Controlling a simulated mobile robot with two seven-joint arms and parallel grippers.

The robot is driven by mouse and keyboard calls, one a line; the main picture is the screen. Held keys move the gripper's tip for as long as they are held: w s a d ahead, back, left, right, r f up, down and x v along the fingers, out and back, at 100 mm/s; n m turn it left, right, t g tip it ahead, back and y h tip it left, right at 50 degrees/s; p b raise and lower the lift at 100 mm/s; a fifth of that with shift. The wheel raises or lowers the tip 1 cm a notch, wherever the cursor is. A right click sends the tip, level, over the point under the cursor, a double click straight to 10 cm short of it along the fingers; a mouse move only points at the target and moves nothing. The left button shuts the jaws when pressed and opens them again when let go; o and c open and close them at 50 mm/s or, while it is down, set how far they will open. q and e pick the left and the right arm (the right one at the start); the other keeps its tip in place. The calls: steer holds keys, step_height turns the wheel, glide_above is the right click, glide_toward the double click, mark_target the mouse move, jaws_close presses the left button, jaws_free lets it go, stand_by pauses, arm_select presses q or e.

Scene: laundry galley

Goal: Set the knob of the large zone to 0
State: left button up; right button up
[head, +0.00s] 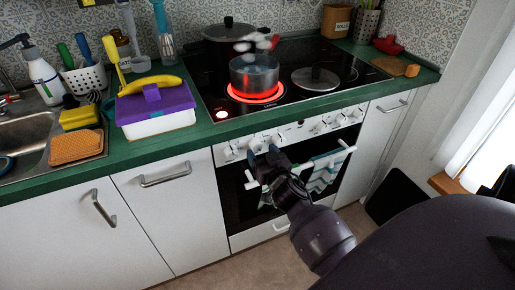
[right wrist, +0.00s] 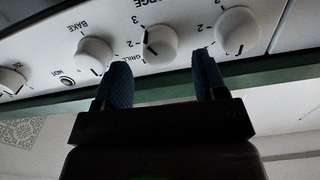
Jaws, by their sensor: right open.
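In the right wrist view, a white round knob (right wrist: 161,46) sits under a partly cut-off label ending in "RGE". A dark pointer mark shows on its left side, near printed numbers; I cannot read its setting surely. My right gripper (right wrist: 160,76) is open, its two blue fingertips below the knob and to either side, with nothing held. In the head view my right gripper (head: 265,160) is in front of the oven's control panel (head: 290,134). A pot (head: 254,74) stands on a glowing red cooking zone (head: 255,93). My left gripper is out of view.
Other knobs flank this one: the BAKE knob (right wrist: 94,53) left and another knob (right wrist: 238,30) right. The oven handle (head: 345,149) with a striped towel (head: 327,171) is just below the panel. A purple-lidded box (head: 155,110) with a banana stands left of the hob.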

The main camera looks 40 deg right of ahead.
mark_target(256, 145)
steer(key=shift+x, duration=1.05)
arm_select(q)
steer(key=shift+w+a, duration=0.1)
arm_select(e)
steer(key=shift+w+d, duration=0.1)
steer(key=shift+w, duration=0.3)
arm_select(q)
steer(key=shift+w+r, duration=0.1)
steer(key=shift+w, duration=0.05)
arm_select(e)
steer(key=shift+c, duration=0.7)
steer(key=c, duration=0.8)
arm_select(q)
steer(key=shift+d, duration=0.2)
arm_select(e)
steer(key=shift+o, duration=0.2)
